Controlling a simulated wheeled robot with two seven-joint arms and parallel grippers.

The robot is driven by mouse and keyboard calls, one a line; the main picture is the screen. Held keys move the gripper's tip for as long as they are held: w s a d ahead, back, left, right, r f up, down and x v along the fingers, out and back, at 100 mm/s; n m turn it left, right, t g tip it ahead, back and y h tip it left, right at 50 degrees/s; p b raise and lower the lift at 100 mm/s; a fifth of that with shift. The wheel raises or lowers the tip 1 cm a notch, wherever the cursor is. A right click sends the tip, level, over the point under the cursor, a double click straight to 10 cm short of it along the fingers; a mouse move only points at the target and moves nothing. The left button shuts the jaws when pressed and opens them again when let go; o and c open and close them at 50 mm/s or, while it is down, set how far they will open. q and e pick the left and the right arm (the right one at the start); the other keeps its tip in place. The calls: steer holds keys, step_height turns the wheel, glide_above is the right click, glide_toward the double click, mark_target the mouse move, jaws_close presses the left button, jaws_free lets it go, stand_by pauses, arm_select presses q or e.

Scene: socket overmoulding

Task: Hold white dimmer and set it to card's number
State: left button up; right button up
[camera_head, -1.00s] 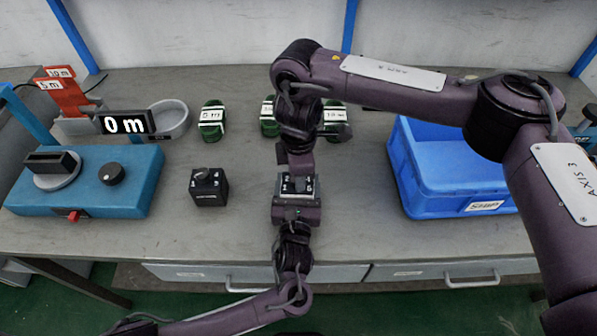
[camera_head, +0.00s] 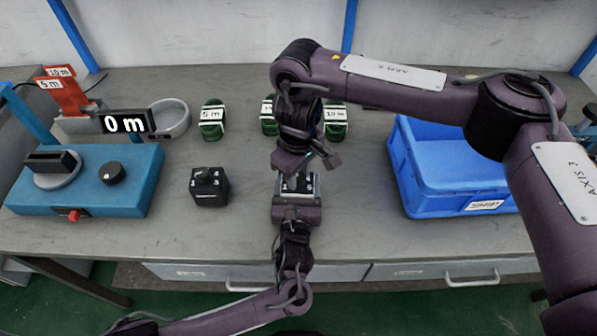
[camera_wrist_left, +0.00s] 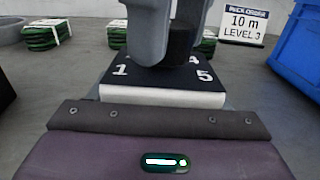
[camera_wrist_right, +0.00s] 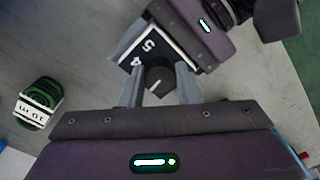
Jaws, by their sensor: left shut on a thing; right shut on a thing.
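The white dimmer (camera_head: 312,184) has a white body and a dark top with numbers; 1, 4 and 5 show in the left wrist view (camera_wrist_left: 165,96). My left gripper (camera_head: 297,196) is shut on its body from the front. My right gripper (camera_head: 298,172) comes down from above and is shut on its dark knob (camera_wrist_right: 160,80). The knob's white mark points to the lower left in the right wrist view; the number it faces is hidden. The card (camera_wrist_left: 245,22) reads "PACK ORDER 10 m LEVEL 3".
A black dimmer (camera_head: 209,190) stands to the left. A blue machine (camera_head: 135,185) with a "0 m" display (camera_head: 126,122) is at far left. Green coils (camera_head: 212,120) stand behind. A blue crate (camera_head: 455,197) is at right. Bare table lies between the black dimmer and my grippers.

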mark_target(298, 177)
steer(key=shift+m, duration=0.6)
steer(key=shift+w, duration=0.1)
steer(key=o, duration=1)
steer(key=shift+r, duration=0.15)
step_height(298, 177, up, 12)
steer(key=shift+f, duration=0.1)
arm_select(q)
steer(key=o, duration=1)
steer(key=shift+o, duration=0.2)
